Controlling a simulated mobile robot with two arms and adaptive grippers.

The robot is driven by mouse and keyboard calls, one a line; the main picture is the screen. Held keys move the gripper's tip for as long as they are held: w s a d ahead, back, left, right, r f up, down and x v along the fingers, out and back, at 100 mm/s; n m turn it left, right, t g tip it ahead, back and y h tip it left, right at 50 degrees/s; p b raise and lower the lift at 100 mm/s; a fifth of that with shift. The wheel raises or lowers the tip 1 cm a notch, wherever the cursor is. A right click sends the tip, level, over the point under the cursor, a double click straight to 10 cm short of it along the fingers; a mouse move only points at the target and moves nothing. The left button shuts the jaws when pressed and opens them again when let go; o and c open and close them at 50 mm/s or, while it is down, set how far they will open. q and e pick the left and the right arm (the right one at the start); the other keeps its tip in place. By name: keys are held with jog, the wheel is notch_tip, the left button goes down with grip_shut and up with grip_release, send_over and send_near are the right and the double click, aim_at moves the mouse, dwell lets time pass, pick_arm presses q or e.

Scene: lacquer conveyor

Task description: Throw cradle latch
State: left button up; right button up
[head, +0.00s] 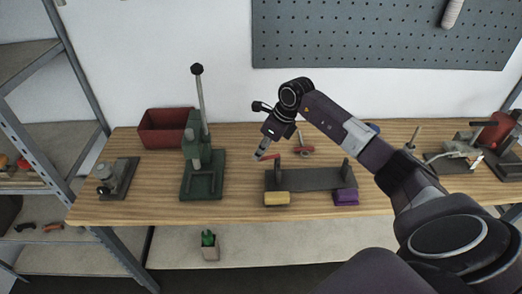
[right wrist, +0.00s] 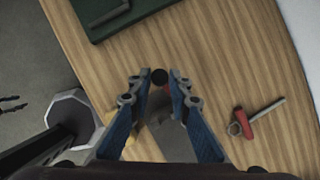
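The grey cradle (head: 312,180) lies on the wooden bench, with a dark upright near each end. A red lever (head: 269,157) shows at its left end, beside my right gripper (head: 265,150). In the right wrist view my right gripper (right wrist: 159,75) has its blue fingers apart, with a round black knob (right wrist: 159,77) between the tips and a bit of red just below it. I cannot tell whether the fingers touch the knob. The grey cradle (right wrist: 161,126) shows partly between the fingers.
A yellow block (head: 277,198) and a purple block (head: 346,197) are at the cradle's front. A red-handled tool (head: 305,149) lies behind it. A green press (head: 202,182) and red bin (head: 163,127) stand left. Metal fixtures (head: 452,155) stand right.

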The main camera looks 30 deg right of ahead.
grip_shut()
